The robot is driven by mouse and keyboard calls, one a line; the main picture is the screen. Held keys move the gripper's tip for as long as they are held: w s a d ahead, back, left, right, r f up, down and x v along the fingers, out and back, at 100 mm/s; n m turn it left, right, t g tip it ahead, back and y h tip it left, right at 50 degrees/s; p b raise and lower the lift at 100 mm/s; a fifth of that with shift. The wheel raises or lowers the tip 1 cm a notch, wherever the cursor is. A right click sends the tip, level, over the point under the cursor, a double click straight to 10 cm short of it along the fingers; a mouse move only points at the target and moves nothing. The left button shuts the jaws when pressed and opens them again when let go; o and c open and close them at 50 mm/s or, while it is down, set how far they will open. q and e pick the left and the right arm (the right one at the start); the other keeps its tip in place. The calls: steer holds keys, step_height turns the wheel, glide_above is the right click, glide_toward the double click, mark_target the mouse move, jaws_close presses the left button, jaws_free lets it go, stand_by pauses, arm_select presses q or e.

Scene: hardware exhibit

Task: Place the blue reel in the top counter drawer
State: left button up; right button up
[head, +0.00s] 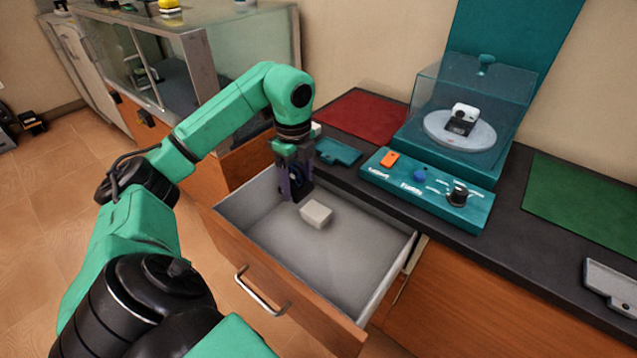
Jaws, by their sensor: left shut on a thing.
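The top counter drawer (345,262) is pulled open below the dark counter. My left gripper (296,190) points down over the back left part of the drawer. It is shut on the blue reel (297,178), which shows only as a small dark blue patch, mostly hidden by the fingers. I cannot tell whether the reel touches the drawer floor. My right gripper is not in view.
A pale block (316,214) lies in the drawer beside my left gripper. The drawer's front right is clear.

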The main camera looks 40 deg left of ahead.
mark_target(302, 240)
arm_select(q)
step_height(302, 240, down, 19)
steer(key=shift+r+b, duration=0.1)
steer(key=shift+b, duration=0.75)
steer(key=shift+f, duration=0.3)
steer(key=o, duration=1.2)
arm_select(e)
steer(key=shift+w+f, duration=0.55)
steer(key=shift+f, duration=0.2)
